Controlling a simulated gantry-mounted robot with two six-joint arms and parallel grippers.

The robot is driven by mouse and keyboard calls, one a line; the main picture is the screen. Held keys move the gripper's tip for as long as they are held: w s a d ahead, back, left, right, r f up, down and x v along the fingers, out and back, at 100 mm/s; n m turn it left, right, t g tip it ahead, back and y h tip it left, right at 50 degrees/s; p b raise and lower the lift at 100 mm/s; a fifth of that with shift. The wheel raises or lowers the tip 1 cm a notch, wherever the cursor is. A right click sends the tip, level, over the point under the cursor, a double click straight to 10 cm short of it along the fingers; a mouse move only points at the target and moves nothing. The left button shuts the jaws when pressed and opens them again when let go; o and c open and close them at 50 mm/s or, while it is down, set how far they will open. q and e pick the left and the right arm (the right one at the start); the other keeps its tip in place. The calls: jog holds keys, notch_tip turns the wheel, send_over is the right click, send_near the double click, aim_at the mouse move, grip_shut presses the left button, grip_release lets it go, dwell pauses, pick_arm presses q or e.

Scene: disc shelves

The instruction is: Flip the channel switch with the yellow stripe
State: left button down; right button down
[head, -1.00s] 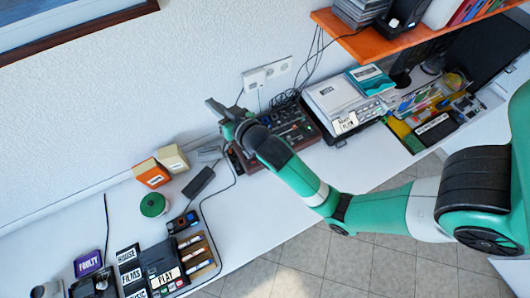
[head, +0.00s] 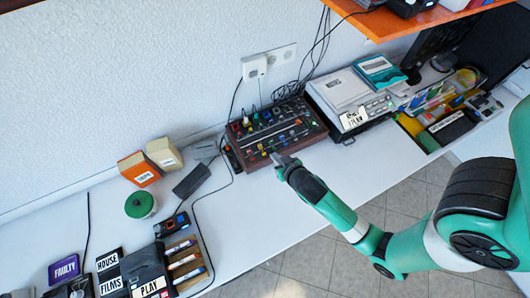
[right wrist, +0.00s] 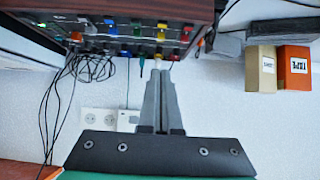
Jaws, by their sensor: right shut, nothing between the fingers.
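The dark mixer box with a reddish-brown case (head: 311,137) stands against the wall in the head view. Its top holds rows of small coloured knobs and switches. In the right wrist view the mixer (right wrist: 190,9) is upside down at the top, with blue, green, yellow and red pieces along its panel. A yellow piece (right wrist: 161,35) shows near the line of my fingertips; I cannot tell if it is the striped switch. My right gripper (head: 281,161) is shut and empty at the mixer's front edge; contact is unclear. Its closed fingers also show in the right wrist view (right wrist: 160,75).
A white deck (head: 345,92) stands right of the mixer, under an orange shelf (head: 375,22). Cables run behind. White table in front of the mixer is clear.

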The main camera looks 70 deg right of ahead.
jog(key=b, duration=0.3)
send_near(261, 149)
jog(key=w+d, duration=0.1)
jog(key=w, duration=0.1)
jog(key=w+d, duration=0.1)
jog(key=shift+d+r, duration=0.25)
jog(key=shift+d, duration=0.15)
notch_tip(261, 149, down, 3)
jog(key=shift+w+d+r+b, duration=0.1)
jog(key=shift+w+r+b, duration=0.1)
jog(key=shift+b, duration=0.45)
jog(key=shift+f, duration=0.55)
jog(key=shift+w+d+f+b, duration=0.1)
jog(key=shift+d+f+b, duration=0.05)
jog(key=shift+f+b, duration=0.35)
jog(key=shift+r, duration=0.2)
jog(key=shift+w+d+r, duration=0.1)
jog(key=shift+d, duration=0.05)
